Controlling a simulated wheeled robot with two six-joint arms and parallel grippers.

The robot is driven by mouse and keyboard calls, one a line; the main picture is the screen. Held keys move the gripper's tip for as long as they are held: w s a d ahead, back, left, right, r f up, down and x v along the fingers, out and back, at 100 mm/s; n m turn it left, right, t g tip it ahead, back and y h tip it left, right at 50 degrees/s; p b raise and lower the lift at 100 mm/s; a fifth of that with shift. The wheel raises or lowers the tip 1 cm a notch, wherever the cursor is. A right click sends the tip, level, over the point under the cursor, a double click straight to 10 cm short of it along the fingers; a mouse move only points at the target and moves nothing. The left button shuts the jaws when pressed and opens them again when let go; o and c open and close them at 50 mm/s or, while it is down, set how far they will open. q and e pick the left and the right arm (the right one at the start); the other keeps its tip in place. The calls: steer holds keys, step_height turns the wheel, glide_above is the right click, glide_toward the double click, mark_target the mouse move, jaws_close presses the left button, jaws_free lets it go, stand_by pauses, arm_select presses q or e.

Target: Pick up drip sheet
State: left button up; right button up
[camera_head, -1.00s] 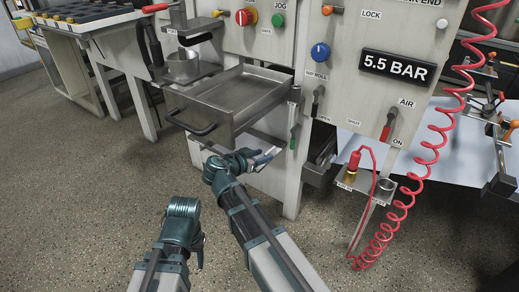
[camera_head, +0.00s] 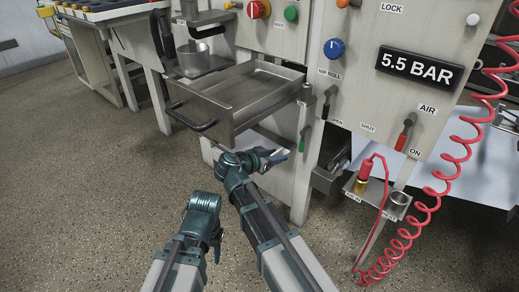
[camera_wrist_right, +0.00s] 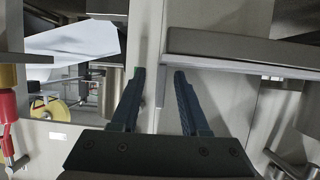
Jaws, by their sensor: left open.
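A large pale sheet (camera_head: 465,150), possibly the drip sheet, shows at the right of the head view, low behind the air panel and partly hidden by the red hose. A white sheet (camera_wrist_right: 75,42) also shows at the upper left of the right wrist view. My right gripper (camera_head: 276,158) is below the pulled-out drawer, well left of the sheet. In the wrist view its two fingers (camera_wrist_right: 160,73) are apart with nothing between them. My left gripper (camera_head: 218,248) hangs low over the floor, away from the sheet, and is open; its fingertips are small and partly hidden.
A small bracket shelf (camera_head: 376,188) and coiled red hose (camera_head: 440,165) stand between my right arm and the sheet. The speckled floor (camera_head: 80,190) at left is clear.

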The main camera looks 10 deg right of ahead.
jaws_close()
arm_select(q)
steer(key=shift+r, duration=0.15)
arm_select(e)
steer(key=shift+r, duration=0.15)
